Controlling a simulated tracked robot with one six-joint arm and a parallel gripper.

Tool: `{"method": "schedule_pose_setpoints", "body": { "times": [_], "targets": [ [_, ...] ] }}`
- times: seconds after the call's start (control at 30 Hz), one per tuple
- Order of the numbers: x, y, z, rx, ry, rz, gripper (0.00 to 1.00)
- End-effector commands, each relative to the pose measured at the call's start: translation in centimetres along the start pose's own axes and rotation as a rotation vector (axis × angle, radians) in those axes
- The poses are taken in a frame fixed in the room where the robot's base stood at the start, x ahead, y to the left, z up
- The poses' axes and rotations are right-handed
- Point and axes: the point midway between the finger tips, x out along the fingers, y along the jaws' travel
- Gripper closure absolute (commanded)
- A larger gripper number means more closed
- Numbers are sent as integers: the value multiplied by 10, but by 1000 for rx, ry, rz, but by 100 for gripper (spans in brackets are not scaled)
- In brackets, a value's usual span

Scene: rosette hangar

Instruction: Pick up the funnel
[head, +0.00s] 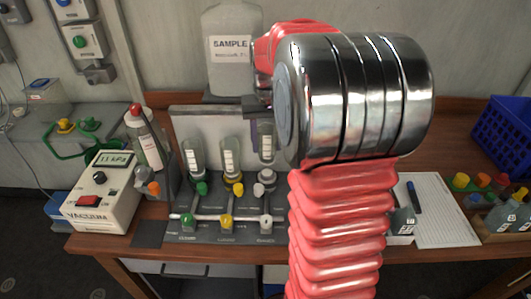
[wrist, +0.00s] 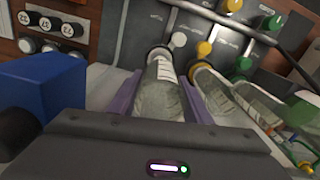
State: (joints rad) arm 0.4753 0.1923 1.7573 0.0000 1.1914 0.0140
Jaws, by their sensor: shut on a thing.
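Three clear funnels with white labels stand in a row at a manifold (head: 220,216) with green, yellow and white knobs. The right-hand funnel (head: 267,150), by the white knob, is between the purple fingers of my gripper (head: 261,138). In the wrist view my gripper (wrist: 160,98) is shut around this clear funnel (wrist: 162,85). Its far end points toward the manifold panel. I cannot tell whether it is seated or raised. The middle funnel (head: 232,160) and left funnel (head: 195,158) are upright and apart from my gripper. My arm hides what lies to the right.
A vacuum box (head: 103,190) and a red-capped bottle (head: 144,140) stand at left. A sample jug (head: 231,75) is behind the manifold. A white board (head: 440,225) with a blue pen lies at right, beside small bottles (head: 503,215) and a blue crate (head: 503,130).

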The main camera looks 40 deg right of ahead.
Motion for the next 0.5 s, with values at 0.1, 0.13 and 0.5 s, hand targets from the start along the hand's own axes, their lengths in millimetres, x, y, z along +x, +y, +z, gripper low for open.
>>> {"method": "schedule_pose_setpoints", "body": {
  "times": [0.1,0.13,0.5],
  "targets": [
    [-22,0,-1,0,3,0,78],
    [-26,0,0,0,3,0,78],
    [-46,0,0,0,0,0,78]
  ]
}}
